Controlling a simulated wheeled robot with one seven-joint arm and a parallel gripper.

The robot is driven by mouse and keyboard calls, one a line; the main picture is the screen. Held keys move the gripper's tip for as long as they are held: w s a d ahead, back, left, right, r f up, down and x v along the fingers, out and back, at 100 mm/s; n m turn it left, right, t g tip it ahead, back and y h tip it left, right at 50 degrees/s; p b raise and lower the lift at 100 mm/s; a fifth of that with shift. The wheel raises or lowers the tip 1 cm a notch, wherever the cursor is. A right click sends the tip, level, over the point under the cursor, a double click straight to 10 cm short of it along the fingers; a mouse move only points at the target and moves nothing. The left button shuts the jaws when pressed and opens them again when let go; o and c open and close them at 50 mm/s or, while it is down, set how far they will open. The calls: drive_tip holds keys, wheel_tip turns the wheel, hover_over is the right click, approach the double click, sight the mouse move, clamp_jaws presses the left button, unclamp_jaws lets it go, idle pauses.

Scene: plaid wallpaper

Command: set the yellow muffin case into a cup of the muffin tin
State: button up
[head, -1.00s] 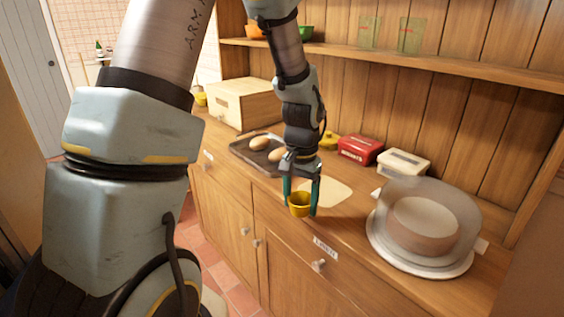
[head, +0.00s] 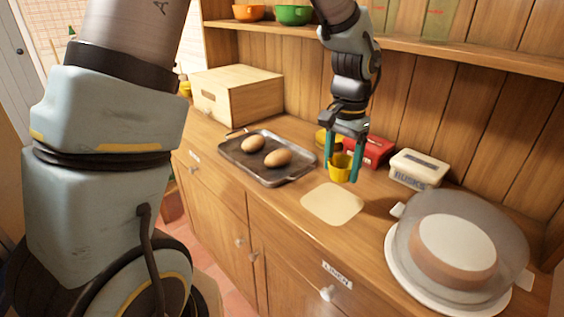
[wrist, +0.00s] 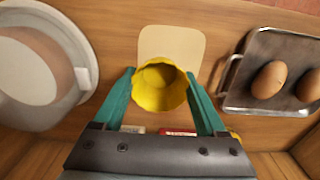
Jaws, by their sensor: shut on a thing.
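The yellow muffin case (head: 341,168) is held between the green-blue fingers of my gripper (head: 344,172), above the counter behind a pale square mat. In the wrist view the case (wrist: 160,98) is open towards the camera, with a wavy rim, and its inside looks empty. A finger is on each side of it. I see no muffin tin with cups in these frames.
A metal tray (head: 228,152) with two brown egg-shaped things lies left of the pale mat (head: 332,203). A clear-domed cake stand (head: 405,285) is at right. Red (head: 370,150) and white (head: 418,168) boxes and a yellow thing (head: 322,137) stand behind. A wooden box (head: 238,94) is back left.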

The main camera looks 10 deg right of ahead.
drive_tip(key=p, duration=0.1)
hover_over(334, 210)
wheel_tip(334, 210, down, 6)
drive_tip(key=shift+w+r, duration=0.1)
drive_tip(key=shift+r, duration=0.05)
drive_tip(key=shift+f+p, duration=0.6)
drive_tip(key=shift+f, duration=1.5)
drive_tip(key=shift+f, duration=0.1)
drive_tip(key=o, duration=1.2)
drive_tip(key=shift+o, duration=0.2)
